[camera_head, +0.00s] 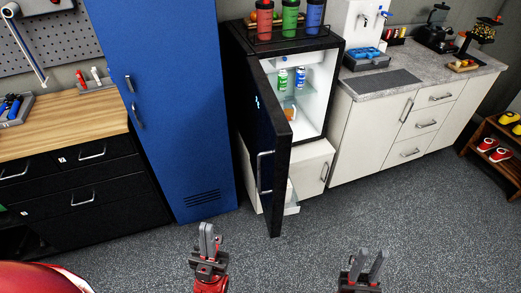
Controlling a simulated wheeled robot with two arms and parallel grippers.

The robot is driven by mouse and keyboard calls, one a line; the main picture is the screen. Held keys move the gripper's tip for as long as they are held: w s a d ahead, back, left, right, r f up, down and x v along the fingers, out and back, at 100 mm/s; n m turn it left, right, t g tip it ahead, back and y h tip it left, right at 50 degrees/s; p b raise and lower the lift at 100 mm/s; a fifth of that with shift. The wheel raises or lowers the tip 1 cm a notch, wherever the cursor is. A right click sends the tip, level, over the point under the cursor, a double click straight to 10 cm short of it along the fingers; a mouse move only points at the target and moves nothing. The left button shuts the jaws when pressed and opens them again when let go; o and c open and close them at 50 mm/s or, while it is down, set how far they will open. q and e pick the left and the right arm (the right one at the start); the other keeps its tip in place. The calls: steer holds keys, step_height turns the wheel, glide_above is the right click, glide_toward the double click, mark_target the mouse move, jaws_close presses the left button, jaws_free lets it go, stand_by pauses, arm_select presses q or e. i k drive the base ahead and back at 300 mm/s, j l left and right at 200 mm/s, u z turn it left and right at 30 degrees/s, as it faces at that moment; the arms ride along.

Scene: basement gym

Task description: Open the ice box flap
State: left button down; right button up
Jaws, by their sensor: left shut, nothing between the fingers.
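The small fridge (331,84) stands on a white cabinet with its dark door (276,150) swung wide open toward me. At the top of its lit interior is a pale ice box flap (300,58); it looks closed, but it is small and partly hidden by the frame. My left gripper (208,232) is shut and empty, low in front of the blue locker and left of the fridge door. My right gripper (364,264) is open and empty, low over the floor, right of the door. Both are well apart from the flap.
Cans (300,77) and food stand on the fridge shelves. Several shaker bottles (290,18) sit on top. A blue locker (178,110) is on the left and a white counter (375,125) on the right. The grey floor (330,225) in front is clear.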

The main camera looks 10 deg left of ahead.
mark_target(301, 60)
steer(key=i+l+u, duration=1.25)
steer(key=l+u, duration=0.2)
steer(key=l, duration=0.25)
